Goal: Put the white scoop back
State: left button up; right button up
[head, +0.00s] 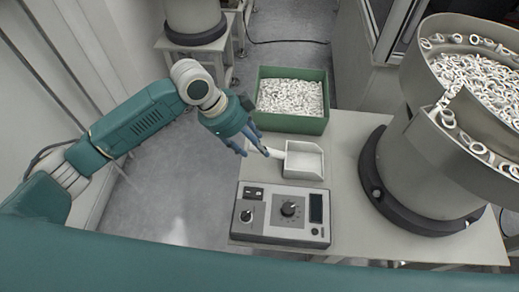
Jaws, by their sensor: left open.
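The white scoop (303,161) lies on the light table, just in front of the green bin. Its handle points left, toward my left gripper (256,150). My left gripper is open, with its blue fingers at the handle's end. I cannot tell whether the fingers touch the handle. The green bin (290,125) is full of small white caps or rings and stands behind the scoop. My right gripper is not in view.
A grey control box (283,238) with knobs sits on the table in front of the scoop. A large bowl feeder (432,165) holding white rings stands at the right. Bare table (345,140) lies between scoop and feeder. Another round machine (194,20) stands at the back.

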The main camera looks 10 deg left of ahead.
pick_arm(q)
jog(key=v, duration=0.7)
jog(key=shift+s+a, duration=0.1)
